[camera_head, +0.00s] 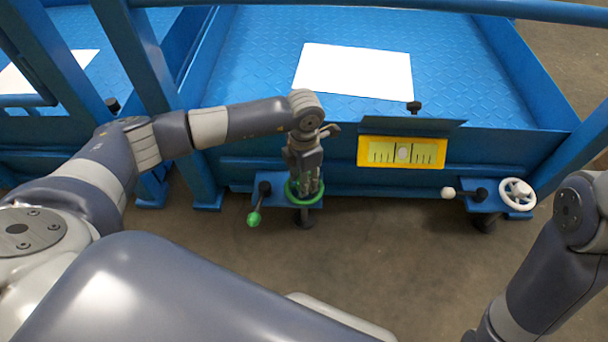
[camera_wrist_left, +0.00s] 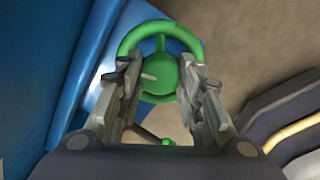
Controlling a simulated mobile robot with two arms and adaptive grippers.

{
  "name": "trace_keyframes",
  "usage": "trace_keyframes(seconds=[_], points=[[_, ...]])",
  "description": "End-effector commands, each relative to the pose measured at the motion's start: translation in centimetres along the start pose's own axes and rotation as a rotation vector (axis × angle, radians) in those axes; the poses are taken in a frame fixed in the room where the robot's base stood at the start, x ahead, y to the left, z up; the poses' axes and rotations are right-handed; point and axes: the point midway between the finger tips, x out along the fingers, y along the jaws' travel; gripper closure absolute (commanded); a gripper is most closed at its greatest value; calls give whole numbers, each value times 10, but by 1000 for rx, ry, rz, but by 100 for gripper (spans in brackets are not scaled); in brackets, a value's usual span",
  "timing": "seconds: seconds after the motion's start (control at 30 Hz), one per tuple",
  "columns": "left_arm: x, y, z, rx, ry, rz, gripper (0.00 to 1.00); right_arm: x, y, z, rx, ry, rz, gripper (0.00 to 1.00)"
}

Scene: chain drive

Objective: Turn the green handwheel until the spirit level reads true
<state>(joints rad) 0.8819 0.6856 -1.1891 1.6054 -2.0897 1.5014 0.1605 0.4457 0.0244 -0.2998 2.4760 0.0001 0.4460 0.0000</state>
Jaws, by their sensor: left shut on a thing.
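The green handwheel (camera_head: 291,196) sits on a blue bracket at the front of the blue platform, left of centre. In the left wrist view the green handwheel (camera_wrist_left: 160,27) shows as a ring with a hub between my fingers. My left gripper (camera_head: 306,190) points down onto the wheel and is shut on it; the fingers hide part of the wheel. The spirit level (camera_head: 403,152) is yellow, fixed on the platform's front face, with a pale bubble near the middle of its scale. I cannot tell if it is exactly centred. My right gripper is not in view.
A green-knobbed lever (camera_head: 254,217) hangs beside the green wheel. A white handwheel (camera_head: 517,194) and a white-knobbed lever (camera_head: 449,192) sit on the right bracket. A white sheet (camera_head: 354,72) lies on the platform. Blue rails frame it. Floor in front is clear.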

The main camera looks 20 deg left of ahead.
Motion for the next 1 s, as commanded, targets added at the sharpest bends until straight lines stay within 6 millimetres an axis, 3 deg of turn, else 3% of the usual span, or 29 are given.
trace_keyframes(seconds=[0.3, 0.33, 0.4, 0.77, 1.0], points=[[0, 0, 0, 7, 2, 0, 90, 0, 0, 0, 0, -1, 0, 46], [0, 0, 0, 7, 2, 0, 60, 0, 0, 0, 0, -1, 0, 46], [0, 0, 0, 7, 2, 0, 46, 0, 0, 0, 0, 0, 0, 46], [-2, 0, 0, 6, 0, 0, 46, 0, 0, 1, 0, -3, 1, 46], [-36, 1, 1, 7, -4, 2, 46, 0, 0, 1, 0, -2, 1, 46]])
